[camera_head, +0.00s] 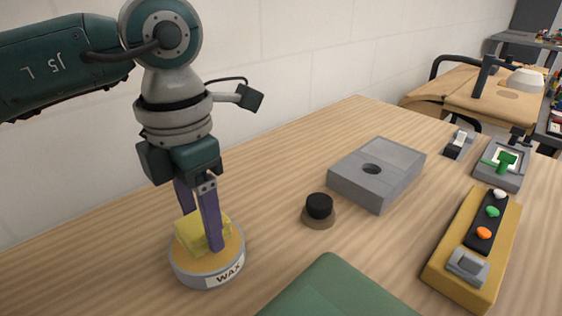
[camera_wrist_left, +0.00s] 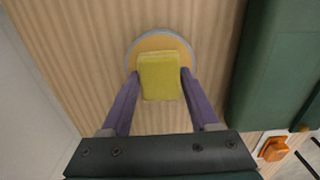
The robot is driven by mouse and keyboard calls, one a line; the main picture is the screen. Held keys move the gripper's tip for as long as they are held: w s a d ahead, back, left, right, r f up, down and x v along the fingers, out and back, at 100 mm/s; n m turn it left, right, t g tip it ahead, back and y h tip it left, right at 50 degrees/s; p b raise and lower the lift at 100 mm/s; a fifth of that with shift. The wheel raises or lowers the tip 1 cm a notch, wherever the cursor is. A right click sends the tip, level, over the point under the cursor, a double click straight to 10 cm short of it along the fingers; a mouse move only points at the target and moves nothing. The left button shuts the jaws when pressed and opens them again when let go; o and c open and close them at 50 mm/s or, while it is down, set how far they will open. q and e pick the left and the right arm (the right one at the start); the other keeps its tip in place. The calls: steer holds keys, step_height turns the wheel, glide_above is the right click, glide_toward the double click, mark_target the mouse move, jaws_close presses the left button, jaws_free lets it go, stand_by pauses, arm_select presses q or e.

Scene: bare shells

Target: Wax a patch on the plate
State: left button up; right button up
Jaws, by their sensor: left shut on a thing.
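A round tin labelled WAX (camera_head: 207,278) stands on the wooden table at the left, with an orange-yellow top surface. My left gripper (camera_head: 205,238) points down over it, its purple fingers shut on a yellow block (camera_head: 190,236). In the left wrist view the block (camera_wrist_left: 160,78) sits between the fingertips, over the tin (camera_wrist_left: 158,36). The block appears to be at the wax surface; I cannot tell for certain whether it touches. No thing is clearly marked as the plate; a flat grey slab with a round hole (camera_head: 392,160) lies to the right. My right gripper is not in view.
A black-topped knob on a brown base (camera_head: 319,209) stands between tin and slab. A green object (camera_head: 335,290) fills the bottom centre. A yellow box with coloured buttons (camera_head: 475,245) stands at the right, with small grey devices (camera_head: 502,163) behind. A wall runs along the left.

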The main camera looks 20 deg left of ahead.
arm_select(q)
steer(key=shift+f+b, duration=0.45)
steer(key=shift+f, duration=0.1)
stand_by(1.1)
steer(key=shift+r, duration=0.1)
step_height(320, 180, up, 7)
steer(key=p, duration=0.6)
stand_by(0.7)
